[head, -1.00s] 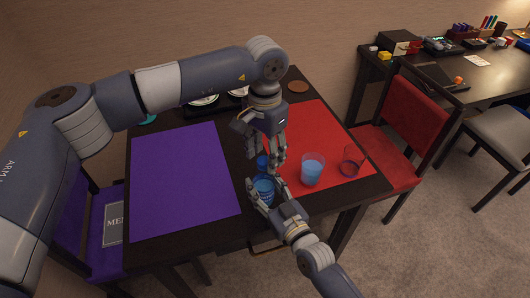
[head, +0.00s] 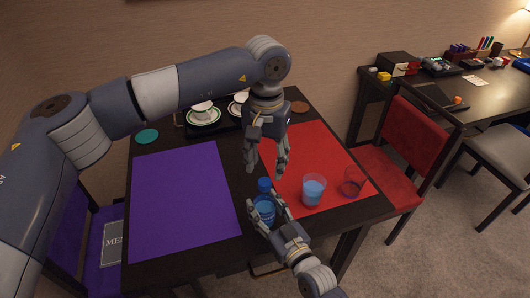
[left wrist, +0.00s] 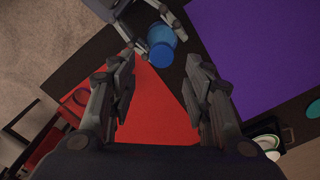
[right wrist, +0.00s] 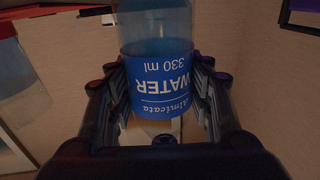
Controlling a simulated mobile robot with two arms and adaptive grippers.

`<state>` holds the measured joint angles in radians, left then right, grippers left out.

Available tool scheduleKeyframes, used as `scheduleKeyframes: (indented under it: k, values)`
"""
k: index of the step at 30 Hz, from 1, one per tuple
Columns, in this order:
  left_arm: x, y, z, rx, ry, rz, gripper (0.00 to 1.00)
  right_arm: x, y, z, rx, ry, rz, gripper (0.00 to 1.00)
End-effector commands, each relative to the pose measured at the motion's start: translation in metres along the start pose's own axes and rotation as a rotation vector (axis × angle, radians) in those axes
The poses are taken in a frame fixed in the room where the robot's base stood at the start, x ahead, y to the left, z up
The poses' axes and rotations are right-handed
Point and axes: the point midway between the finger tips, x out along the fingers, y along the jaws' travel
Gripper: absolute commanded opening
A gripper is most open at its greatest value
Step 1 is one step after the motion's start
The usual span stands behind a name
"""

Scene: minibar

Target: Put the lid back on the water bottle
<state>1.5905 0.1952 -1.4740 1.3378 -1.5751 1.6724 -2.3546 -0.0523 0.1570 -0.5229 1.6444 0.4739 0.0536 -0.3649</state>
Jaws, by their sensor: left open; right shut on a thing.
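The water bottle (head: 264,212) stands upright on the dark table between the two mats, with its blue label filling the right wrist view (right wrist: 163,90). Its blue lid (head: 264,185) sits on the bottle's top. I cannot tell how tightly it is seated. In the left wrist view the blue top (left wrist: 160,38) shows beyond my open fingers. My right gripper (head: 268,208) is shut around the bottle's body. My left gripper (head: 267,174) is open and empty, pointing down just above the lid, apart from it.
A glass of blue water (head: 313,190) and an emptier glass (head: 351,184) stand on the red mat (head: 315,150). A purple mat (head: 180,205) lies to the left.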

Motion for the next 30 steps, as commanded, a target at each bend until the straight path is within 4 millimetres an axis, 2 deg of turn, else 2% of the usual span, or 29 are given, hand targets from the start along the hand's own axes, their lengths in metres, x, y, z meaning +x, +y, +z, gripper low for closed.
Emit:
scheduleKeyframes:
  k: [30]
  values:
    - [-0.016,-0.001,0.002,-1.884,0.0,0.001,0.45,0.0,0.0,0.0,0.0,0.0,0.0,0.0]
